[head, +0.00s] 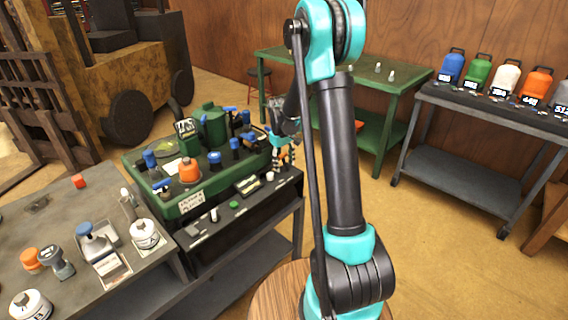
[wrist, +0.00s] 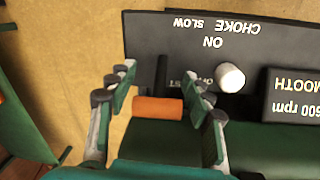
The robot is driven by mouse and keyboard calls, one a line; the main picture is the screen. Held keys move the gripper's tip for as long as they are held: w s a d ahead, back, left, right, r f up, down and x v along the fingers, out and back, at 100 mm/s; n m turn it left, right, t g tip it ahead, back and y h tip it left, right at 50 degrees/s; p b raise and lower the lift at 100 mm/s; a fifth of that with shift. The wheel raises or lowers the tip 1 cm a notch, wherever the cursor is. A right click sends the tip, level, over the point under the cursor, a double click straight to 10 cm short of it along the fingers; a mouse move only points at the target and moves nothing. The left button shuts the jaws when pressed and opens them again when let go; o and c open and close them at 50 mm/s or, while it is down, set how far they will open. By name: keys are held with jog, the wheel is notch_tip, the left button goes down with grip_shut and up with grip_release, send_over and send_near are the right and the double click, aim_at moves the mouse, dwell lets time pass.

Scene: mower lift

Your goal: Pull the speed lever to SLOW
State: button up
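The speed lever, a dark shaft with an orange grip (wrist: 157,108), shows in the wrist view beside the black control panel (wrist: 150,35). The panel's upside-down lettering reads CHOKE, SLOW and ON, with another word partly hidden by my gripper. SLOW is near the top of the picture. My gripper (wrist: 158,75) is open, with one finger on each side of the orange grip. Small gaps seem to show between grip and fingers, though contact is hard to judge. In the head view, my gripper (head: 284,150) is at the right end of the green machine (head: 190,207).
A white knob (wrist: 230,77) stands on the panel just right of my gripper. A grey bench (head: 160,270) with several jars and tools is at the left. A green table (head: 400,85) and a cart with coloured bottles (head: 480,105) stand behind. Open floor lies between them.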

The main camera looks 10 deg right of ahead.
grip_shut()
dwell(0.3)
